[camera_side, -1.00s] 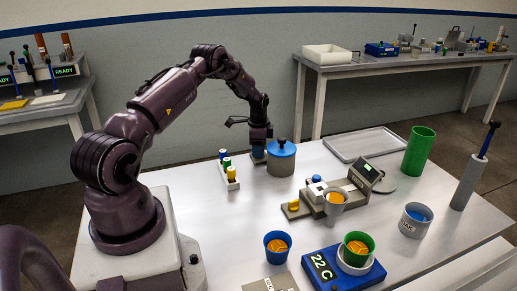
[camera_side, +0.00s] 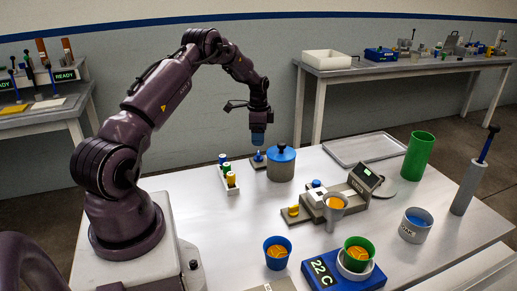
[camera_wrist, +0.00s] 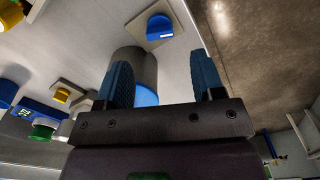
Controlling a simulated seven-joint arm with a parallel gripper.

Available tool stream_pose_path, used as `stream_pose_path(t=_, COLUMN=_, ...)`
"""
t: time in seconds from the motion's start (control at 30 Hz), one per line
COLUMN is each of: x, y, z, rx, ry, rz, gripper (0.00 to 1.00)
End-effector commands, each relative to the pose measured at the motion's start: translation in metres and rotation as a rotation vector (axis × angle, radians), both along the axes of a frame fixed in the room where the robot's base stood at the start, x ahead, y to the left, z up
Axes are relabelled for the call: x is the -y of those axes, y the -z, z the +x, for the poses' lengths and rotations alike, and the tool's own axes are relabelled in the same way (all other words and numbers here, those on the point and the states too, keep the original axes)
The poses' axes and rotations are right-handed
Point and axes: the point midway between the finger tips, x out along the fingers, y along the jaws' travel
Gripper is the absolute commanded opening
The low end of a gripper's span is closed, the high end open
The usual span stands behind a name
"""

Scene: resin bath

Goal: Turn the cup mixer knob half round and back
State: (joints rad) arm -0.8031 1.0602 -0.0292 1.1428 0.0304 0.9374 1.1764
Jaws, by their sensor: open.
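A small blue knob (camera_side: 258,156) stands on a flat square base plate at the back of the table, left of a grey pot with a blue lid. In the wrist view the knob (camera_wrist: 160,27) shows a white mark on its side and lies beyond the fingertips. My gripper (camera_side: 258,143) hangs just above the knob, pointing down, apart from it. In the wrist view my gripper's (camera_wrist: 161,70) two blue fingers are wide apart with nothing between them in their grip.
The lidded grey pot (camera_side: 281,168) stands close to the right of the knob. A white rack (camera_side: 231,185) with capped bottles is in front left. A device with a small screen (camera_side: 364,178), cups and a blue scale (camera_side: 321,269) are nearer the camera.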

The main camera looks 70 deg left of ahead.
Motion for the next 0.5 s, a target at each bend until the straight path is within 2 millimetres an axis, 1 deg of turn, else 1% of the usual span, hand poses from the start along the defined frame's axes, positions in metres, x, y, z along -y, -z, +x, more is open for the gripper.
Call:
stream_pose_path(t=0.03, x=0.000, y=-0.013, z=0.000, rx=0.002, ry=0.000, rz=0.002, gripper=0.62)
stream_pose_path(t=0.2, x=0.000, y=-0.041, z=0.000, rx=0.002, ry=0.000, rz=0.001, gripper=0.62)
stream_pose_path(t=0.33, x=0.000, y=-0.054, z=0.000, rx=0.001, ry=0.000, rz=0.000, gripper=0.62)
stream_pose_path(t=0.5, x=0.001, y=-0.058, z=0.000, rx=-0.001, ry=0.000, rz=-0.002, gripper=0.62)
